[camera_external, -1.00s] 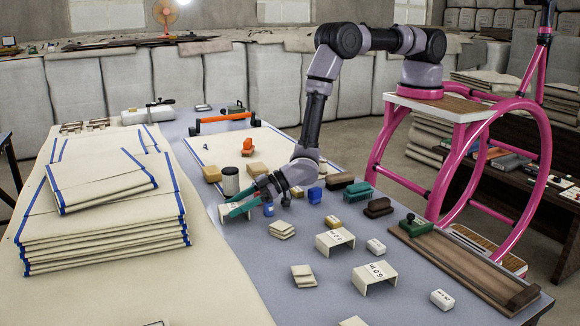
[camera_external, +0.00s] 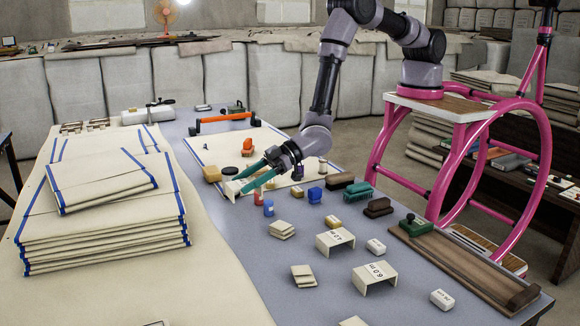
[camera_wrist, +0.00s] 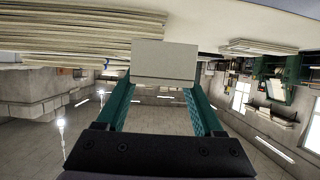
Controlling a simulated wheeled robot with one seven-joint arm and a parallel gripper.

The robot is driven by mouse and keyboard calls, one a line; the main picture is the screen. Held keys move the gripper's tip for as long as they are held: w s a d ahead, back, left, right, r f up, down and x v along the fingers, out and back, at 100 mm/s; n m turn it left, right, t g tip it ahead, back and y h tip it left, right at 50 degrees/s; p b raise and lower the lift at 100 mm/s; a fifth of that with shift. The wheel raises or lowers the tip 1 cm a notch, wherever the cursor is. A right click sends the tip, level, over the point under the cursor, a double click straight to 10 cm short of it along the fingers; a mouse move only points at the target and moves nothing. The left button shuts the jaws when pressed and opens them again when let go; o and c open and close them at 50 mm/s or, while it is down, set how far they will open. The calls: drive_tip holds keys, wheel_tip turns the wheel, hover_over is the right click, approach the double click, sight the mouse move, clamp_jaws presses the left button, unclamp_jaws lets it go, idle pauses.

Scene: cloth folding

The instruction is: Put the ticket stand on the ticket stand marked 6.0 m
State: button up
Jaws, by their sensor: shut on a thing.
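My gripper (camera_external: 255,184) has teal fingers and is shut on a cream ticket stand (camera_external: 233,188). It holds the stand raised above the blue-grey table top, at the left part of the work area. In the wrist view the held ticket stand (camera_wrist: 164,62) shows as a plain pale panel between the two fingers. The ticket stand marked 6.0 m (camera_external: 374,275) stands upright on the table at the front right, apart from my gripper. Another marked ticket stand (camera_external: 336,240) stands just behind it; its marking is hard to read.
Cream tags (camera_external: 303,275) lie left of the 6.0 m stand. A wooden rail (camera_external: 465,268) is at right, a folded cloth stack (camera_external: 100,240) at left.

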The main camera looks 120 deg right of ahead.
drive_tip(key=s+a+r+n+g+y, duration=0.1)
drive_tip(key=s+a+n+y, duration=0.15)
drive_tip(key=a, duration=0.65)
drive_tip(key=s+a+r+n+y, duration=0.1)
drive_tip(key=s+a+n+y, duration=0.2)
drive_tip(key=a, duration=0.6)
drive_tip(key=n+g+y, duration=0.3)
drive_tip(key=y, duration=0.1)
hover_over(376, 269)
wheel_tip(376, 269, down, 5)
drive_tip(key=shift+s+r, duration=0.1)
drive_tip(key=shift+r, duration=0.1)
drive_tip(key=shift+f, duration=2)
drive_tip(key=o, duration=1.3)
drive_tip(key=shift+f, duration=0.1)
